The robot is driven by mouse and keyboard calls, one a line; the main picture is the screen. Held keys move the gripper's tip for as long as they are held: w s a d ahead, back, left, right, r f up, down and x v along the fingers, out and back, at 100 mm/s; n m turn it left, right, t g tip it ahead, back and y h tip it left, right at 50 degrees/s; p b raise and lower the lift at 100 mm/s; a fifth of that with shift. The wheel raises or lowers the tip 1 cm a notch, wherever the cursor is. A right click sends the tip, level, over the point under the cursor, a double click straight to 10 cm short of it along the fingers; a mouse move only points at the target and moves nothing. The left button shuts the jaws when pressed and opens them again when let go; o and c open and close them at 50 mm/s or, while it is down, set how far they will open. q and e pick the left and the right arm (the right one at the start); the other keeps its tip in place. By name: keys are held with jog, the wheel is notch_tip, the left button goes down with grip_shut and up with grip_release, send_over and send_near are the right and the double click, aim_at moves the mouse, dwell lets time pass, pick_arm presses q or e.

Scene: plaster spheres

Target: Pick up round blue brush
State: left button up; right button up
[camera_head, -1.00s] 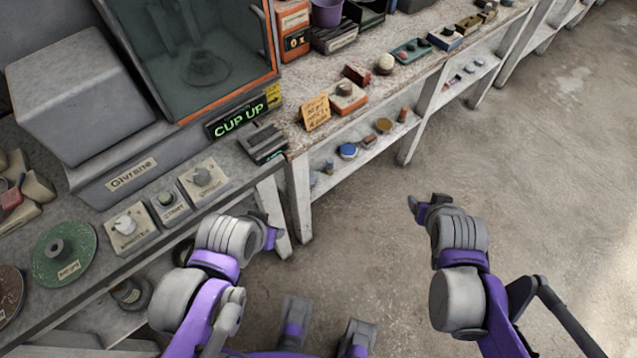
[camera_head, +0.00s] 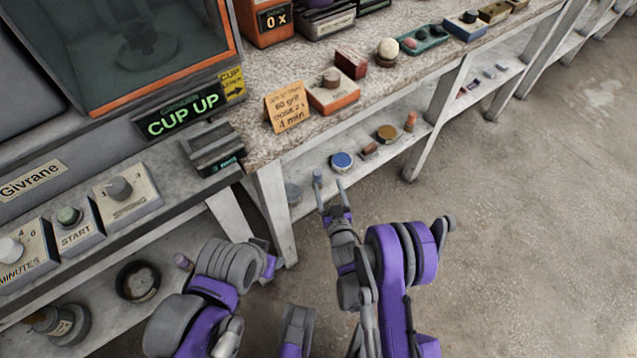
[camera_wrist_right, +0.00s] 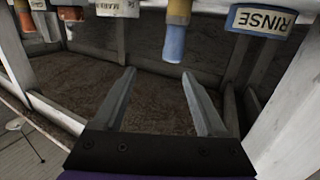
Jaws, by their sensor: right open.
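The likely round blue brush (camera_head: 317,175) is a small upright cylinder with a blue end and a tan end. It stands on the lower shelf, left of a round blue-topped container (camera_head: 341,161). In the right wrist view the brush (camera_wrist_right: 174,42) shows upside down, beyond the fingertips and toward the right finger. My right gripper (camera_head: 328,184) is open and empty at the shelf's front edge. Its two fingers also show spread in the wrist view (camera_wrist_right: 158,74). My left gripper (camera_head: 268,264) is near the counter leg; its finger opening is hidden.
A container labelled RINSE (camera_wrist_right: 262,20) is close beside the brush; its grey-blue top (camera_head: 293,194) shows in the head view. A brown block (camera_head: 370,151), a brown-topped container (camera_head: 387,133) and an orange cylinder (camera_head: 410,121) stand farther right. The upper counter (camera_head: 300,140) overhangs the shelf.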

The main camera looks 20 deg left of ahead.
aim_at(319, 178)
jog(key=shift+s+a+f+y, duration=0.2)
jog(key=shift+a+f, duration=0.2)
jog(key=shift+f, duration=0.1)
jog(key=shift+s+a+f+y, duration=0.2)
jog(key=shift+a+f, duration=0.15)
jog(key=shift+f, duration=0.15)
jog(key=p+x, duration=0.2)
jog(key=shift+w+a+r, duration=0.2)
jog(key=shift+w, duration=0.15)
jog(key=shift+w+a+f+b, duration=0.15)
jog(key=shift+w+a+b, duration=0.1)
jog(key=shift+w, duration=0.2)
jog(key=shift+w+a+f+b, duration=0.1)
jog(key=shift+w+a+b, duration=0.1)
jog(key=shift+w, duration=0.25)
jog(key=x, duration=0.5)
jog(key=shift+s+f, duration=0.1)
jog(key=shift+f, duration=0.3)
jog(key=shift+w+a, duration=0.2)
jog(key=shift+w, duration=0.15)
grip_shut()
